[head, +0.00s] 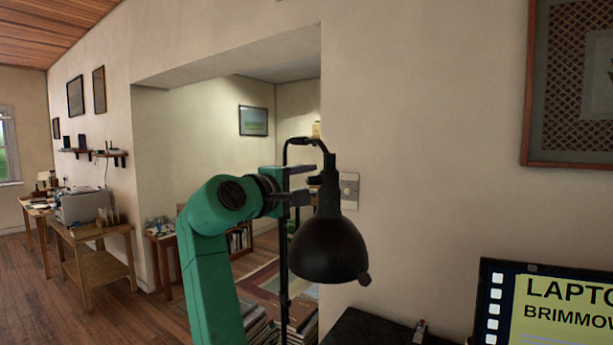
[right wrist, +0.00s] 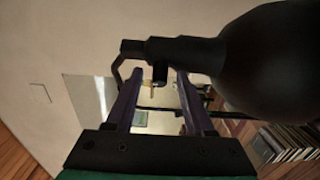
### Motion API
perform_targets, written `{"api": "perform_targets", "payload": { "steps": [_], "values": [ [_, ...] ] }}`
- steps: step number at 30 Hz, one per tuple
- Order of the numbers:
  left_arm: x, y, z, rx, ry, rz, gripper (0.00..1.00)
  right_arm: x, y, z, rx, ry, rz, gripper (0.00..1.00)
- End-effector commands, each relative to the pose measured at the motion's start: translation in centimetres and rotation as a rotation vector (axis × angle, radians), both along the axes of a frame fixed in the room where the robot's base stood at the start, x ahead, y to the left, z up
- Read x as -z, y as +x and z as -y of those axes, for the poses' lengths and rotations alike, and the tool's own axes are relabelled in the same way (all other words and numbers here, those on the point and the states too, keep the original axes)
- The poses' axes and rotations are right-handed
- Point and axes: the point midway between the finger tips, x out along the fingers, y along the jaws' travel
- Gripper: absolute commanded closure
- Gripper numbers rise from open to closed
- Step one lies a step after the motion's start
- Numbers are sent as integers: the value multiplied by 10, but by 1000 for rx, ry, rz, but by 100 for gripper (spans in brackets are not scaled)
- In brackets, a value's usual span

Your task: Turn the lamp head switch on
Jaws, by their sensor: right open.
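The black lamp has a dome-shaped head (head: 328,250) hanging from a thin black stand (head: 284,255) in the head view. The lamp head also fills the upper right of the right wrist view (right wrist: 270,60). My right gripper (head: 310,183), on a green arm, is open at the lamp's neck, above the shade. In the right wrist view its two fingers (right wrist: 157,82) are apart, with a small dark peg (right wrist: 160,72) at the neck between their tips. Contact is unclear. My left gripper is not in view.
A wall plate (head: 349,190) is on the wall just behind the lamp. A dark surface (head: 370,328) lies below it, with a laptop screen (head: 550,308) to the right. Stacked books (head: 303,315) stand behind the lamp stand. Wooden tables (head: 95,255) stand far left, beside open floor.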

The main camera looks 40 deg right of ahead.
Motion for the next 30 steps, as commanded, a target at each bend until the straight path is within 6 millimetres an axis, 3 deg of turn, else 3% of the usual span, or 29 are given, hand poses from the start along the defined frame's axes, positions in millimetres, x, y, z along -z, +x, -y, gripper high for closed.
{"api": "perform_targets", "payload": {
  "steps": [6,8,10,11,22,30],
  "values": [
    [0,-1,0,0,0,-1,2,1,1,1,0,0,-1,47],
    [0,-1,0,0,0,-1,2,1,1,1,0,0,-1,66],
    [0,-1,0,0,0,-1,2,1,1,1,0,0,-1,92],
    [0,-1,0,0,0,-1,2,1,1,1,0,0,-1,100],
    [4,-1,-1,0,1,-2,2,3,0,1,0,-8,23,100],
    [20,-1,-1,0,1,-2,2,7,1,1,1,-47,147,100]
  ]
}}
